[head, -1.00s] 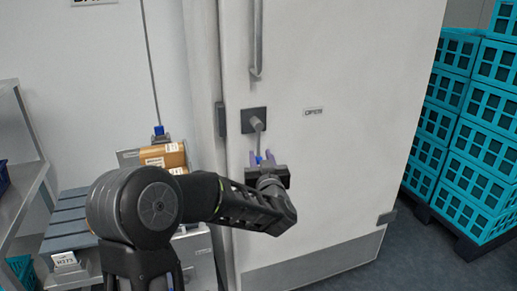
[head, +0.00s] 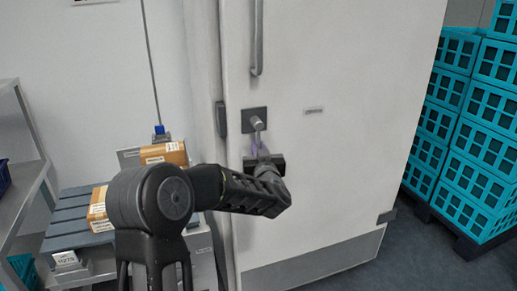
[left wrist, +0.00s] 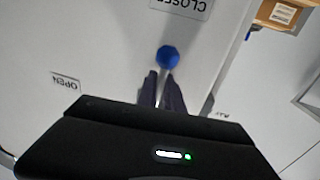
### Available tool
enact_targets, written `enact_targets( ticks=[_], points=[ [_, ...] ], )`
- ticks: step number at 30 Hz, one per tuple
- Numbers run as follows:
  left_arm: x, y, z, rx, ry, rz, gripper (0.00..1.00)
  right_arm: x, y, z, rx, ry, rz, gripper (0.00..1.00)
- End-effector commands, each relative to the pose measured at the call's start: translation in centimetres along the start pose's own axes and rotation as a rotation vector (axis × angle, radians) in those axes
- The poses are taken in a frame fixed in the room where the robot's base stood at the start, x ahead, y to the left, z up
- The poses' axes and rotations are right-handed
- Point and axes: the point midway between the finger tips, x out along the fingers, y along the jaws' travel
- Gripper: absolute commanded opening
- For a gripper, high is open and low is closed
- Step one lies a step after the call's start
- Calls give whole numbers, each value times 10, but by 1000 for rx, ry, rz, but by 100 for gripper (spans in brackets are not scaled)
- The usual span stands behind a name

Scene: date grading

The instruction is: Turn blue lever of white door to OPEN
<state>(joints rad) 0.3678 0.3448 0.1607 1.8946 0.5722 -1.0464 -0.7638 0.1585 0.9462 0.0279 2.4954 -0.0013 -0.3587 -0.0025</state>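The white door (head: 340,170) stands closed in the middle of the head view. Its lever has a grey hub (head: 258,123) on a dark square plate, with an arm pointing down. The lever's blue knob (left wrist: 168,56) shows in the left wrist view; the gripper hides it in the head view. My left gripper (head: 260,148) is at the lever's lower end. Its dark fingers (left wrist: 164,88) lie close on both sides of the lever's stem, shut on it. A CLOSED label (left wrist: 183,5) is near the knob and an OPEN label (left wrist: 66,82) is to the left. My right gripper is not in view.
Teal crates (head: 470,140) are stacked on a dark pallet at the right. At the left are a metal shelf (head: 25,185) and a blue-grey slatted stand (head: 70,215) with brown boxes (head: 163,153). A vertical handle (head: 257,40) is above the lever.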

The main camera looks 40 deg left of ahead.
Motion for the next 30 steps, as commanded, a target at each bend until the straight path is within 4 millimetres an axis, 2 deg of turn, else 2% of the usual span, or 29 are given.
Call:
enact_targets(
  ticks=[3, 30],
  points=[
    [0, 0, 0, 0, 0, 0, 0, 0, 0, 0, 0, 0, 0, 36],
    [0, 0, 0, 0, 0, 0, 0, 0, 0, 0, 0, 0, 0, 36]
  ],
)
